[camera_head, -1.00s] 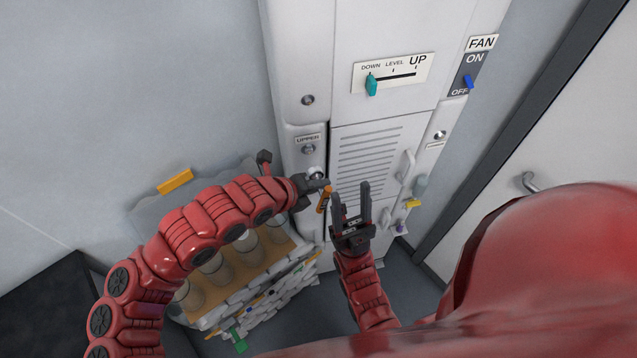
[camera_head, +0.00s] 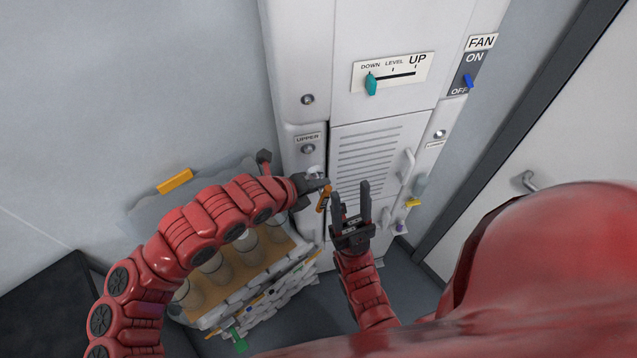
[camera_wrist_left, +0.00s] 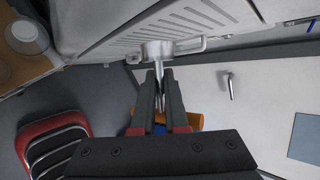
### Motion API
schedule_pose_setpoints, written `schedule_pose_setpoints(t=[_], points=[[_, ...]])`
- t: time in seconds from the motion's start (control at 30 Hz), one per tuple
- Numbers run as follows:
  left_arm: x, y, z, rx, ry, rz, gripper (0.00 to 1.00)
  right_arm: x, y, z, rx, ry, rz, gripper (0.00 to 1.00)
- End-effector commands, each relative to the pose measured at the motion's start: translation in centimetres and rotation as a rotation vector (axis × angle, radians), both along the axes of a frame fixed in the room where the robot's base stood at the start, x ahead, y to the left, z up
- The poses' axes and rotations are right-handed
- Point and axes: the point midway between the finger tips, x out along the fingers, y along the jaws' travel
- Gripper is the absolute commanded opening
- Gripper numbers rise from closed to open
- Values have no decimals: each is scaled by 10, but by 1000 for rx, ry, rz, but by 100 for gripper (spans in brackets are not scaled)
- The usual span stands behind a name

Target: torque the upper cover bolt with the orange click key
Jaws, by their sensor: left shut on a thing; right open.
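The upper cover bolt (camera_head: 308,149) is a round metal head under the UPPER label on the white cabinet's left edge. My left gripper (camera_head: 322,185) is just below it, shut on the orange click key (camera_head: 323,200). In the left wrist view, the key's metal shaft (camera_wrist_left: 163,75) runs out between my left fingers (camera_wrist_left: 161,92). A wide round metal piece (camera_wrist_left: 155,49) is at its far end, before the cabinet face. I cannot tell whether the key touches any bolt. My right gripper (camera_head: 352,205) is open and empty, in front of the vented cover (camera_head: 372,150).
A second bolt (camera_head: 439,134) is by the LOWER label. A handle (camera_head: 407,166) sticks out at the cover's right side. A teal slider (camera_head: 371,84) and a blue fan switch (camera_head: 468,82) are above. A rack with several jars (camera_head: 217,268) stands below my left arm.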

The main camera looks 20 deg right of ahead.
Motion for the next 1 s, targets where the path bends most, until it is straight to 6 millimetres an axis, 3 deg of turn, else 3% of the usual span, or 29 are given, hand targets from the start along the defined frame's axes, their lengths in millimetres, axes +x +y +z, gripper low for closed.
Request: schedule_pose_setpoints(t=[0.43, 0.6, 0.73, 1.0], points=[[0, 0, -1, -4, 1, 0, 0, 0, 0, -2, 0, 0, 0, 50], [-5, -2, -16, -137, 25, -10, 0, 0, 0, -32, 0, 0, 0, 50], [-6, -1, -13, -281, 33, -6, 0, 0, 0, -52, 0, 0, 0, 50], [-5, 1, 0, -365, 30, -1, 0, 0, 0, -54, 0, 0, 0, 50]])
